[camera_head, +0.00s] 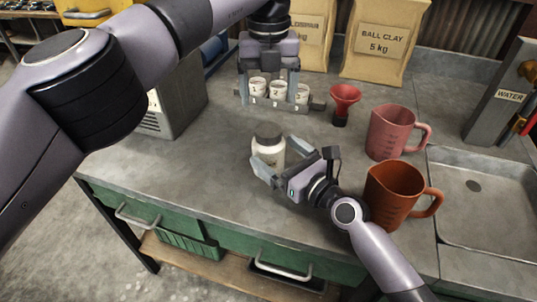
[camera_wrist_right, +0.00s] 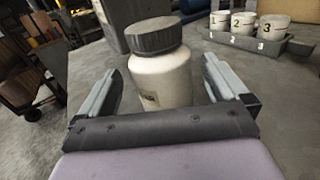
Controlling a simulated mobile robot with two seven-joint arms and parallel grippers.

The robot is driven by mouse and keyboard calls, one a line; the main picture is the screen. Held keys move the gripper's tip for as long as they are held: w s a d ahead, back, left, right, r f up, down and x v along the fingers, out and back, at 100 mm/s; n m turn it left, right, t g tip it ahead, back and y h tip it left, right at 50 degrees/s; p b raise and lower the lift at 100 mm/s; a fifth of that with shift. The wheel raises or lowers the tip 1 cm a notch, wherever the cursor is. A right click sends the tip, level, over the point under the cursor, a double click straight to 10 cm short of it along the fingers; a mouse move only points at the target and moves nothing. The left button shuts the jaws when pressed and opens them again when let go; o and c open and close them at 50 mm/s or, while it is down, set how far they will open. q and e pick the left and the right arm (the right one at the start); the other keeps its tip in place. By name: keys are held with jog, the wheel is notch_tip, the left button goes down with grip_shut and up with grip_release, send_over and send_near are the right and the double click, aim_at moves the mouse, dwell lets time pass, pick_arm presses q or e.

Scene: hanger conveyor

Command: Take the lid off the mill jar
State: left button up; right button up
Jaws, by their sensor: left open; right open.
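The mill jar (camera_head: 267,152) is a white jar standing upright on the workbench. Its dark grey lid (camera_head: 268,131) is on top. My right gripper (camera_head: 271,164) is open at the jar, its fingers low on either side of the body. In the right wrist view the jar (camera_wrist_right: 162,80) stands between the two open fingers with a gap on each side, and the lid (camera_wrist_right: 153,36) is above finger level. My left gripper (camera_head: 268,88) is open and points down behind the jar, over the numbered cups; its fingertips are partly hard to make out.
Numbered white cups (camera_head: 277,89) stand in a grey rack (camera_head: 262,103) behind the jar. A red funnel (camera_head: 345,97), a pink jug (camera_head: 386,134) and an orange-brown jug (camera_head: 391,190) stand to the right. A sink (camera_head: 485,200) is at far right. The bench's front left is clear.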

jog(key=shift+x, duration=1.6)
